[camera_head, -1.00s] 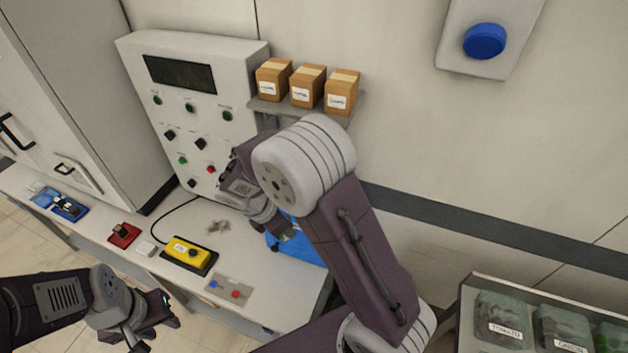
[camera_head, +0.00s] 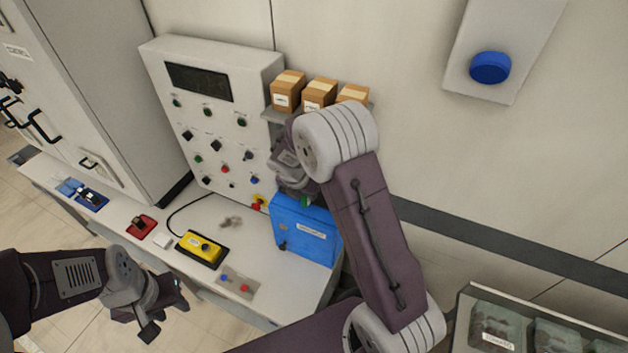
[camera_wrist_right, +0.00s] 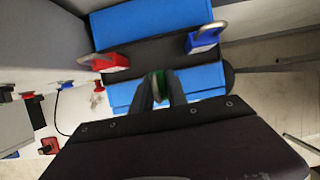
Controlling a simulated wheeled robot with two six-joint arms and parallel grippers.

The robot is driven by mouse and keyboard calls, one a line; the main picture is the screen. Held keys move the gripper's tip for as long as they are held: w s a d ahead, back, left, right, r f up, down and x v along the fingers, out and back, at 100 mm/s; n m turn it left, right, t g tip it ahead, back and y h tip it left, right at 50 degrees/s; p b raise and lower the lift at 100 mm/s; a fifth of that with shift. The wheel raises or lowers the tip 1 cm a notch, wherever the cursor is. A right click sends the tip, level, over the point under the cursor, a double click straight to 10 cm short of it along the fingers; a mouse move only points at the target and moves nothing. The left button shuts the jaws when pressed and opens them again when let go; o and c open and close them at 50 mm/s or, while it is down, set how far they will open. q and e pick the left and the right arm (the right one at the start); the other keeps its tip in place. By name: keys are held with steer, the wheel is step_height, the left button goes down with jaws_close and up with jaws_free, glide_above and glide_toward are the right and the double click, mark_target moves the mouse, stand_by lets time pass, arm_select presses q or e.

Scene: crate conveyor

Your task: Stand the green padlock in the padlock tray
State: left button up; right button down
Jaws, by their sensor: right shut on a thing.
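My right gripper (camera_wrist_right: 160,92) is shut on the green padlock (camera_wrist_right: 158,84), which is mostly hidden between the fingers. A bit of the green padlock also shows below the gripper in the head view (camera_head: 305,202). My left gripper (camera_head: 168,310) looks open and empty, low at the left in front of the bench.
A yellow control box (camera_head: 202,250) and a small plate with blue and red buttons (camera_head: 237,284) lie on the bench. A control panel (camera_head: 215,130) stands behind.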

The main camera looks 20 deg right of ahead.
steer(key=shift+w+d, duration=0.4)
steer(key=shift+w, duration=0.1)
steer(key=w+d+p, duration=0.2)
steer(key=d, duration=0.1)
steer(key=shift+w+d+r, duration=0.1)
steer(key=shift+w+r, duration=0.05)
steer(key=shift+w, duration=0.15)
steer(key=shift+f, duration=0.95)
steer(key=shift+a, duration=0.2)
steer(key=c, duration=1.3)
jaws_free()
steer(key=shift+s, duration=0.1)
steer(key=shift+d+f, duration=0.1)
